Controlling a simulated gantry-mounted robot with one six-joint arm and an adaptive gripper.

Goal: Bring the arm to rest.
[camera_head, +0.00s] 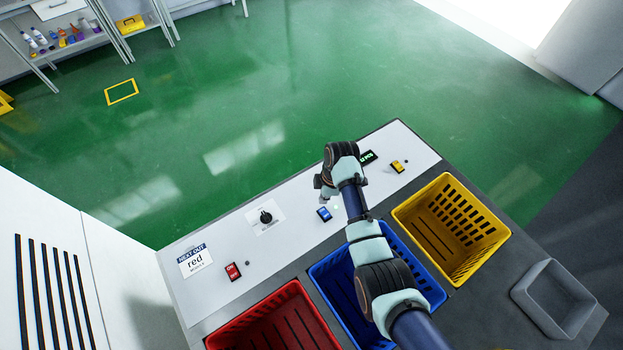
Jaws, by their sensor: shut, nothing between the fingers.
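My arm reaches up from the bottom right, across the blue crate (325,272) and over the white control panel (300,231). My gripper (321,184) is at the far end of the arm, above the panel and up and left of the blue switch (324,214). Only a small part of it shows beside the wrist, and its fingertips cannot be made out. It is shut, with nothing seen held. The arm hides part of the panel and of the blue crate.
A red crate (226,333) and a yellow crate (480,185) flank the blue one; all look empty. A grey bin (520,297) is at right. The panel carries a red switch (233,271), black knob (266,217), yellow switch (398,167) and "NEXT OUT red" sign (195,261). Green floor beyond is mostly clear.

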